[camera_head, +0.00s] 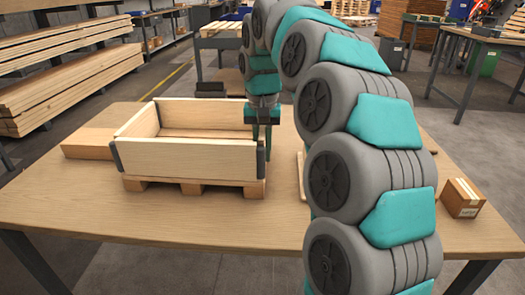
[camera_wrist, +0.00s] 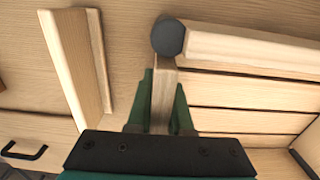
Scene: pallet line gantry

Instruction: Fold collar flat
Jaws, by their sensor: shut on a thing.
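The wooden collar (camera_head: 185,158) stands upright as a frame on a pallet (camera_head: 193,187) on the table. Its front, left and back walls show in the head view; dark hinges sit at its corners. My gripper (camera_head: 262,135) points down at the collar's right end and hides much of that side. In the wrist view my gripper (camera_wrist: 162,115) is shut on a short collar board, its green fingers on either side. A dark round hinge (camera_wrist: 168,38) joins this board to a long collar wall (camera_wrist: 250,48). Pallet slats (camera_wrist: 245,92) show inside the collar.
A flat wooden slab (camera_head: 88,143) lies left of the pallet. Another wooden piece (camera_wrist: 75,60) lies on the other side of my gripper, mostly hidden by my arm in the head view. A small cardboard box (camera_head: 462,198) sits at the table's right edge. The table front (camera_head: 170,222) is clear.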

